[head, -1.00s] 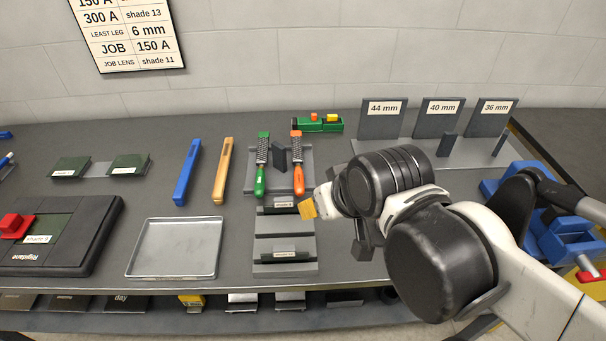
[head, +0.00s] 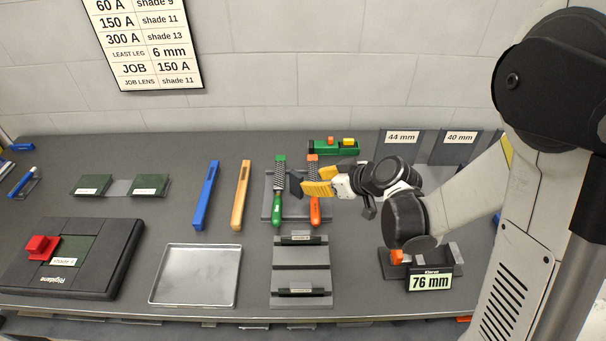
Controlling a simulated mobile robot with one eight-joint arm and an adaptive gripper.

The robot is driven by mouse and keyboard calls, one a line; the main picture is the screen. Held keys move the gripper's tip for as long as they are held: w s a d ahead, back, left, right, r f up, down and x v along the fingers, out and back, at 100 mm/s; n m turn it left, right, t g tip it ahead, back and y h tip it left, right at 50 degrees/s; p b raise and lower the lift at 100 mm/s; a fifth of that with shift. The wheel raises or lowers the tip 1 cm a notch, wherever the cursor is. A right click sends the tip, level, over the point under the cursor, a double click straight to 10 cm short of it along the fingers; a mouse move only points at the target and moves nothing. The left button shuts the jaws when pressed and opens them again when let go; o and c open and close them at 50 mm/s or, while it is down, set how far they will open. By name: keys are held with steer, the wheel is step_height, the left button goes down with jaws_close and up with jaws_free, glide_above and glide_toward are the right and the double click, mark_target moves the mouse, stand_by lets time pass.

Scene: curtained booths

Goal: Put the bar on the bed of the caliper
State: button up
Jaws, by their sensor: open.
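The caliper (head: 443,270) stands at the front right of the bench. Its display reads 76 mm, with an orange part at its left and a grey jaw at its right; my arm hides part of its bed. A small dark upright block (head: 295,184) stands between the files on the grey rack; it may be the bar, but I cannot tell for sure. My gripper (head: 314,188) is open, its yellow fingers pointing left, with their tips close to the block. I cannot tell whether they touch it or reach around it.
A green-handled file (head: 278,205) and an orange-handled file (head: 314,209) flank the block closely. A stepped grey rack (head: 300,268) lies in front, and an empty metal tray (head: 195,275) is at left. Stands marked 44 mm (head: 401,142) and 40 mm (head: 459,145) are behind.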

mark_target(302, 179)
steer(key=b+x, duration=0.1)
steer(key=x, duration=0.4)
steer(key=b+x, duration=0.1)
steer(key=x, duration=0.4)
steer(key=shift+w+d, duration=0.1)
steer(key=shift+w, duration=0.1)
steer(key=shift+s+r, duration=0.1)
steer(key=shift+r, duration=0.05)
jaws_close()
